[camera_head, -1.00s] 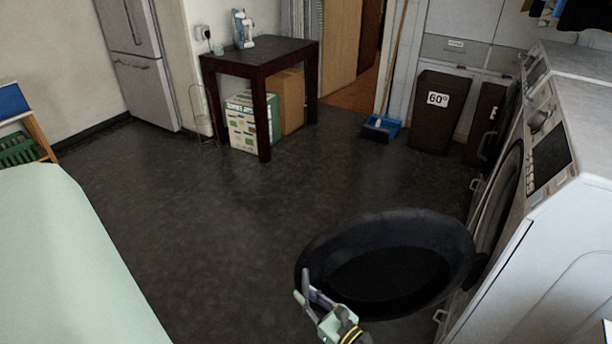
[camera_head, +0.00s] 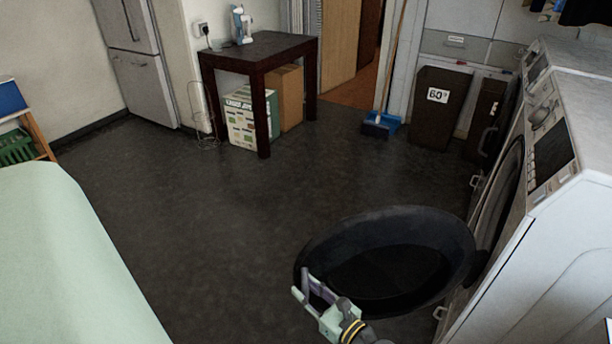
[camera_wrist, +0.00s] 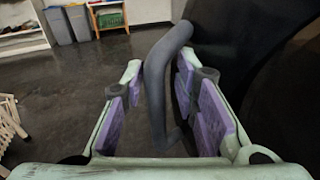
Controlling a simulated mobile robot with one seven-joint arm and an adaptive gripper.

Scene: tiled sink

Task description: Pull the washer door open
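The washer door (camera_head: 400,235) is a dark round door with a deep bowl. It stands swung well out from the front of the white washer (camera_head: 515,270), over the floor. My gripper (camera_head: 304,285), pale green with purple pads, is at the door's free left edge. In the wrist view, a grey curved door handle (camera_wrist: 156,85) runs between the two spread fingers (camera_wrist: 158,78). A gap shows between the left pad and the handle; the right finger is close to it, and I cannot tell whether it touches. The dark door fills the right side of that view.
A second machine (camera_head: 555,60) stands behind the washer. A pale green surface (camera_head: 60,260) is at the left. A dark table (camera_head: 260,50) with boxes under it and a brown bin (camera_head: 440,115) stand farther back. The floor between is clear.

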